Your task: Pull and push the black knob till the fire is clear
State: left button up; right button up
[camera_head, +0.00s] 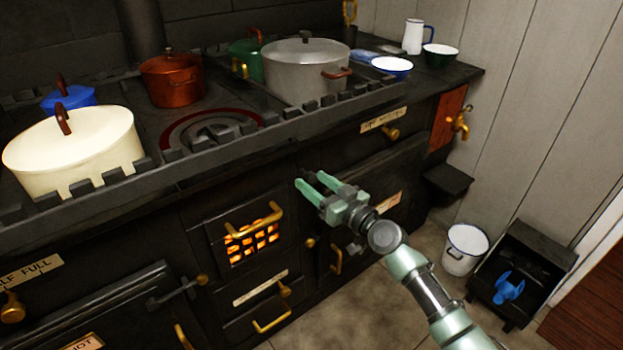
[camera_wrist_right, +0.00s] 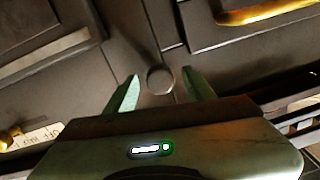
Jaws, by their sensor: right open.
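The black knob (camera_wrist_right: 159,79) is a dark round knob on the stove front, in the middle of the right wrist view. My right gripper (camera_wrist_right: 157,82) is open, with one finger on each side of the knob and gaps showing between. In the head view the right gripper (camera_head: 308,177) points at the stove front, above and right of the fire door; the knob is hard to make out there against the black stove. The fire glows orange behind the barred grate (camera_head: 253,243) of the fire door, under a brass handle (camera_head: 254,219). My left gripper is not in view.
Pots stand on the stove top: a cream pot (camera_head: 75,152), a copper pot (camera_head: 172,82) and a grey pot (camera_head: 306,72). A brass-handled drawer (camera_head: 265,308) lies below the grate. A white bucket (camera_head: 465,249) and a black scuttle (camera_head: 521,273) stand on the floor at right.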

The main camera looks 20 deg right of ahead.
jog(key=shift+x, duration=0.9)
grip_shut()
dwell(0.8)
